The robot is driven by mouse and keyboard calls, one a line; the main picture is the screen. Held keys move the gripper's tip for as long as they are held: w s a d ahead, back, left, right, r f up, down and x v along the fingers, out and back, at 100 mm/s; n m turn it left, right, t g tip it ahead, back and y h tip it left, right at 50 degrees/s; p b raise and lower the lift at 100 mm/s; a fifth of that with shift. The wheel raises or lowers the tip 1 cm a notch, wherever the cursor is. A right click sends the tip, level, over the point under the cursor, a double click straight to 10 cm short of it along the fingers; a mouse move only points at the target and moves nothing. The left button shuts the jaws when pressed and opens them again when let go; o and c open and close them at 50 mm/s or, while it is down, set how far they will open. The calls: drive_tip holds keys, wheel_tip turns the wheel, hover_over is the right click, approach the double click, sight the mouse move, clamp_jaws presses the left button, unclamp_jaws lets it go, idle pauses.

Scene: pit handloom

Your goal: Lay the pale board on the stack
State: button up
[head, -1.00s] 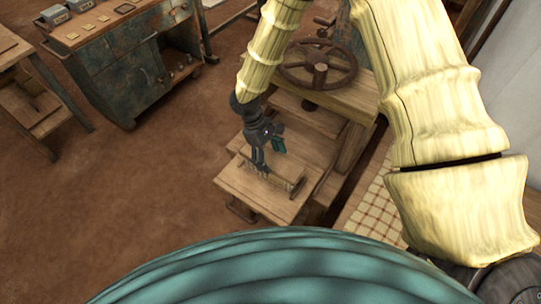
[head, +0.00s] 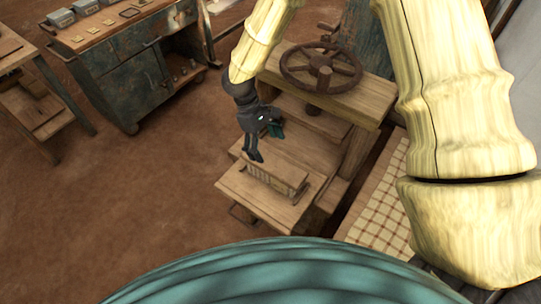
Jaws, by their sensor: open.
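The pale board (head: 277,168) lies flat on top of a low stack (head: 262,179), whose striped, light-coloured side shows under the board's front edge. The stack rests on a small wooden platform (head: 262,204) in front of the wheel press. My gripper (head: 254,158) is dark and points down at the back left end of the board. Its fingers are open and empty, and appear a little clear of the board. The stack's far side is hidden.
The press with its handwheel (head: 321,66) stands just behind the platform. A blue-grey cabinet (head: 140,80) with small items on top is at the upper left, and a wooden bench (head: 25,95) at far left. The brown floor (head: 130,200) between is clear.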

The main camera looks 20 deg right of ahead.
drive_tip(key=shift+b+v, duration=0.45)
drive_tip(key=shift+v, duration=2.2)
